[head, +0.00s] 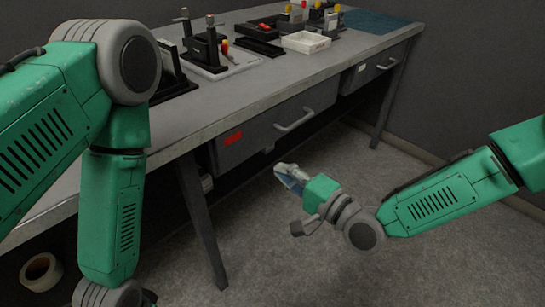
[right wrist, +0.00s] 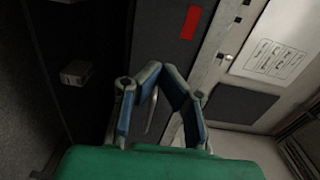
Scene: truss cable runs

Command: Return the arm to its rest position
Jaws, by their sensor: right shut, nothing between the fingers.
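My right arm comes in from the right in the head view, bent, with green links and grey joints. Its right gripper (head: 284,172) is in the air over the floor, in front of the workbench drawers and below the bench top. In the right wrist view the blue-padded fingers (right wrist: 160,72) come together at their tips, with nothing between them. My left arm hangs down at the left of the head view. Its gripper is outside the picture.
The grey workbench (head: 240,100) has drawers with a handle (head: 295,120) and a red label (head: 233,138). Several fixtures, a white tray (head: 306,41) and a blue mat (head: 372,22) are on top. A tape roll (head: 41,272) lies at lower left. The floor (head: 290,260) around my right arm is clear.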

